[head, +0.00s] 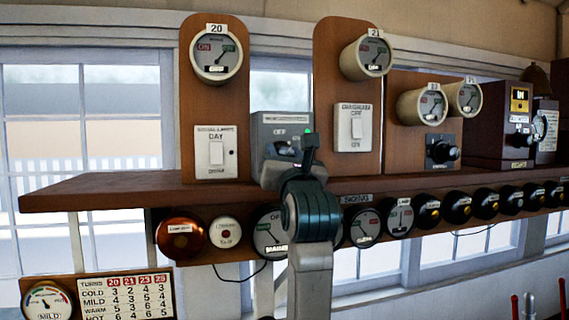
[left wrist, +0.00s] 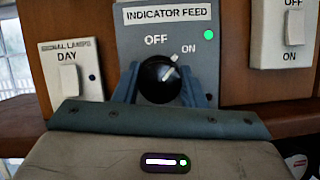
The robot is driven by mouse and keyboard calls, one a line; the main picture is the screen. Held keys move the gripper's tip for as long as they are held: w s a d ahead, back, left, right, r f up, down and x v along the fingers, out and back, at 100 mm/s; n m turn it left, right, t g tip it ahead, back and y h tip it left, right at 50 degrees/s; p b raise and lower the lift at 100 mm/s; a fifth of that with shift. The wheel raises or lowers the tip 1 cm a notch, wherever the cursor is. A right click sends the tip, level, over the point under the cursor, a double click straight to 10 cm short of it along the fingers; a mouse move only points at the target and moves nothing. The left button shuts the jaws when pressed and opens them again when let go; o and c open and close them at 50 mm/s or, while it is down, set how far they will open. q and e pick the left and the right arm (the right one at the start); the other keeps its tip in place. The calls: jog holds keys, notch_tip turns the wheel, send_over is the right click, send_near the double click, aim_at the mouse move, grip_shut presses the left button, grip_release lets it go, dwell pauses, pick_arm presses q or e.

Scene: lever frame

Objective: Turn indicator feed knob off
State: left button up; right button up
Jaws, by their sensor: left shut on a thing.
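The indicator feed box (head: 282,124) is a grey box on the shelf, between two wooden instrument boards. In the left wrist view its panel (left wrist: 130,45) reads INDICATOR FEED, with OFF above the knob and ON to the upper right. The round black knob (left wrist: 157,88) has a white pointer tilted up and right, toward ON. A green lamp (left wrist: 209,35) is lit beside it. My left gripper (left wrist: 158,84) is shut on the knob, one blue-grey finger on each side. In the head view my left gripper (head: 291,160) is in front of the box and hides the knob.
A signal lamps switch (head: 216,152) is left of the box and another white switch (head: 354,128) is right of it. The wooden shelf (head: 110,188) runs below. Several dials and black knobs line the rail under the shelf, including a copper-coloured bell (head: 180,236).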

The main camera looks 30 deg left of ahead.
pick_arm(q)
jog(key=n+g+y+b, duration=0.1)
jog(key=n+b, duration=0.1)
jog(key=n, duration=0.1)
jog(key=n+g+y+b, duration=0.1)
jog(key=n+b, duration=0.2)
jog(key=shift+f+g, duration=0.2)
jog(key=shift+g, duration=0.2)
jog(key=n+g+b, duration=0.1)
jog(key=n, duration=0.2)
jog(key=shift+r+y+b, duration=0.1)
jog(key=shift+y+b, duration=0.3)
jog(key=shift+r+n+g+b, duration=0.1)
jog(key=shift+n+g+b, duration=0.6)
jog(key=shift+n, duration=0.7)
jog(key=o, duration=1)
jog(key=shift+d, duration=0.1)
